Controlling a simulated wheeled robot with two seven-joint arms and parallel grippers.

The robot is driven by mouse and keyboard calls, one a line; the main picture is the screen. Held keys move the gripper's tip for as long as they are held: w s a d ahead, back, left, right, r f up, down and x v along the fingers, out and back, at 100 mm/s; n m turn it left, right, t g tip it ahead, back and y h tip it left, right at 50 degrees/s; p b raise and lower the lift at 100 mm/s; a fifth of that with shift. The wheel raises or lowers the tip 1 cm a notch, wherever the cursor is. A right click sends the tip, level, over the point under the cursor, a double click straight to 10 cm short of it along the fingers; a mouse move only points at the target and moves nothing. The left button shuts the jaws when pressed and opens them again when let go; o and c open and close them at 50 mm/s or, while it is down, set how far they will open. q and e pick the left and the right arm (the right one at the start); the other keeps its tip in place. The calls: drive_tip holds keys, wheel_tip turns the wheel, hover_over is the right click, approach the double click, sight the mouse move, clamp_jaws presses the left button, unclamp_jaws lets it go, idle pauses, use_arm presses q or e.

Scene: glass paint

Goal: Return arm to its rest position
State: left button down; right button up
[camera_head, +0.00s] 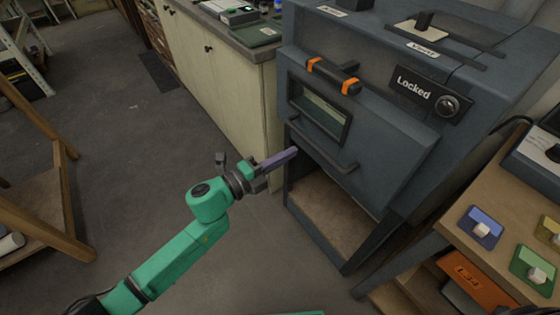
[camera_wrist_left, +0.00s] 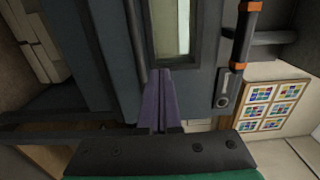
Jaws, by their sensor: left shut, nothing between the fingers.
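My left arm is green and comes in from the lower left in the head view. Its gripper (camera_head: 290,153) has purple fingers that are shut with nothing between them. The fingertips are just in front of the dark blue-grey kiln-like cabinet (camera_head: 385,155), by the left edge of its door. In the left wrist view the shut gripper (camera_wrist_left: 160,75) points at the cabinet face below a window (camera_wrist_left: 170,28). I cannot tell if the tips touch it. My right gripper is not in view.
The cabinet has an orange-banded handle (camera_head: 333,76), a "Locked" sign (camera_head: 414,87) and an open space below. A cream counter (camera_head: 220,75) stands behind left. A wooden control desk (camera_head: 495,210) is at right. Wooden legs (camera_head: 40,220) stand at far left. The floor between is clear.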

use_arm(q)
drive_tip(key=w+a+f+n+t+y, duration=0.35)
drive_tip(key=a+f+n+y, duration=0.35)
drive_tip(key=a+f+n, duration=0.65)
drive_tip(key=s+a+f+n+g+y, duration=0.15)
drive_tip(key=a+f, duration=0.25)
drive_tip(key=f, duration=0.4)
drive_tip(key=s+a+f+n+g+y, duration=0.1)
drive_tip(key=s+a+f+y, duration=0.25)
drive_tip(key=f, duration=0.55)
drive_tip(key=s+a+f+n+g+y, duration=0.1)
drive_tip(key=s+a+f+n+g, duration=0.2)
drive_tip(key=s+f, duration=0.45)
drive_tip(key=s+a+f+n+g+y, duration=0.1)
drive_tip(key=s+a+f+n+g, duration=0.1)
drive_tip(key=s+a+f+n, duration=0.45)
drive_tip(key=s+f+n+g, duration=0.1)
drive_tip(key=s+f+g, duration=0.1)
drive_tip(key=s, duration=0.9)
drive_tip(key=s+f+g+y, duration=0.1)
drive_tip(key=s+f, duration=0.4)
drive_tip(key=s, duration=0.6)
drive_tip(key=shift+f+n+g, duration=0.2)
drive_tip(key=shift+n+g, duration=0.15)
drive_tip(key=shift+g, duration=0.45)
